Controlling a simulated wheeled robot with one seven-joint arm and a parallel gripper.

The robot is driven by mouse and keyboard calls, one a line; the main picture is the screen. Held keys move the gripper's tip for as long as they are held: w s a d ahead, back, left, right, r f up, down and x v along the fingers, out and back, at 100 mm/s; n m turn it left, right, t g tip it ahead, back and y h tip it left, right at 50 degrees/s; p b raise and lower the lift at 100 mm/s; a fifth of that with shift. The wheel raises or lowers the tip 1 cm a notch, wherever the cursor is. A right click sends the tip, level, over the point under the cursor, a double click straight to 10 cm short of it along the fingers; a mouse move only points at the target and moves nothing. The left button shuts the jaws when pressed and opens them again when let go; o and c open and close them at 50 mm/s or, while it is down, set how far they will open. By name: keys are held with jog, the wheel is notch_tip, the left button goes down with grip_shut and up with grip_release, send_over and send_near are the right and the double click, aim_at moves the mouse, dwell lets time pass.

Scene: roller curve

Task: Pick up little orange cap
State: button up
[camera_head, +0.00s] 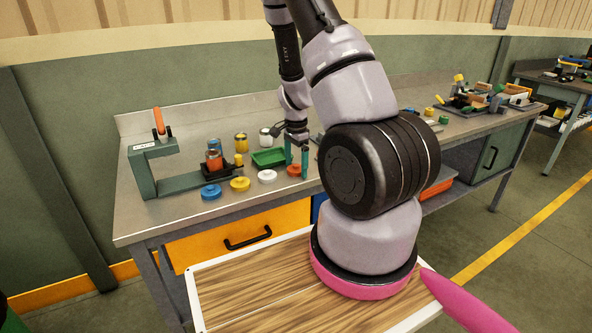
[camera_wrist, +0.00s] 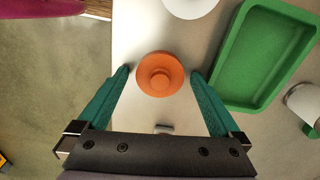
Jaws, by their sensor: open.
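The little orange cap (camera_wrist: 160,74) is a round disc with a raised knob, lying on the metal workbench. In the wrist view it sits between the tips of my gripper (camera_wrist: 160,75), whose two teal fingers are open on either side of it. A narrow gap shows on both sides. In the head view the orange cap (camera_head: 294,170) is at the bench's front part, just below my gripper (camera_head: 296,166), partly covered by a finger. The exact height of the fingertips over the bench is hard to tell.
A white cap (camera_head: 267,176), a yellow cap (camera_head: 240,184) and a blue cap (camera_head: 211,192) lie in a row to the left. A green tray (camera_wrist: 221,92) is close to the right finger in the wrist view. A green clamp-like fixture (camera_head: 143,171) stands at the left.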

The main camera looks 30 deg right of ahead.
jog(key=c, duration=1.2)
jog(key=shift+c, duration=0.2)
jog(key=shift+r, duration=0.15)
